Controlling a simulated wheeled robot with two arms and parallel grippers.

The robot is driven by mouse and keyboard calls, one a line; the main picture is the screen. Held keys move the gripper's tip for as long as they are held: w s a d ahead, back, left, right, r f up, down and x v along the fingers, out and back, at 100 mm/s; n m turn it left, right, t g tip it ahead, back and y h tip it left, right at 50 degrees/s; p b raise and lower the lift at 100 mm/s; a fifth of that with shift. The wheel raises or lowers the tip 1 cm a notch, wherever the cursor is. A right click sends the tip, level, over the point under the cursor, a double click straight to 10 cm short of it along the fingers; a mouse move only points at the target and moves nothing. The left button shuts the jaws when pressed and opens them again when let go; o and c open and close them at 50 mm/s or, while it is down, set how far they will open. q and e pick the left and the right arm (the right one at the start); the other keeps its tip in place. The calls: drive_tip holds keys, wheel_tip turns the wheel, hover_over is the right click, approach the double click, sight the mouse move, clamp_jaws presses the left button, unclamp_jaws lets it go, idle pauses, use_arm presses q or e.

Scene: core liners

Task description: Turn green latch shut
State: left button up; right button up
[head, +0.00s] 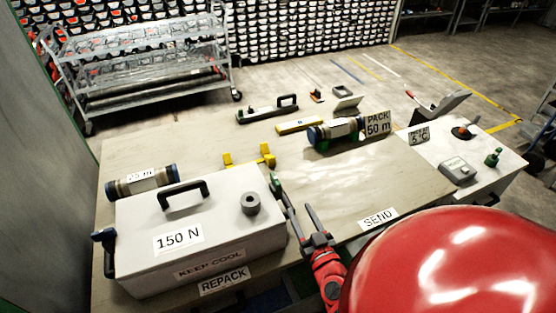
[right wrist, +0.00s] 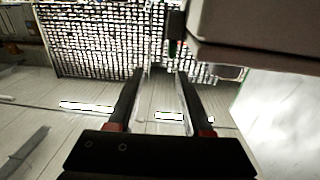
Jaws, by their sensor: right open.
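A grey-white box (head: 190,238) with a black handle stands on the table's front left, its lid down. A small green latch (head: 274,183) shows at the box's right end, partly behind my right gripper. My right gripper (head: 296,202) is open just right of that end, its fingers pointing away from me. In the right wrist view the open gripper (right wrist: 158,76) has nothing between its fingers. I cannot tell whether latch and gripper touch. My left gripper is not in view.
Yellow supports (head: 250,158) and a core tube (head: 142,181) are behind. The table right of the gripper (head: 365,185) is clear.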

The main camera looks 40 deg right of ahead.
drive_tip(key=y+p, duration=0.1)
drive_tip(key=p, duration=0.4)
approach(273, 173)
drive_tip(key=a+x, duration=0.1)
drive_tip(key=x, duration=0.2)
drive_tip(key=shift+n, duration=0.4)
drive_tip(key=x, duration=0.2)
drive_tip(key=p+x, duration=0.1)
drive_tip(key=x, duration=0.1)
drive_tip(key=d+x, duration=0.1)
drive_tip(key=x, duration=0.2)
drive_tip(key=shift+f+p, duration=0.2)
drive_tip(key=shift+p, duration=0.1)
drive_tip(key=shift+w, duration=0.5)
clamp_jaws()
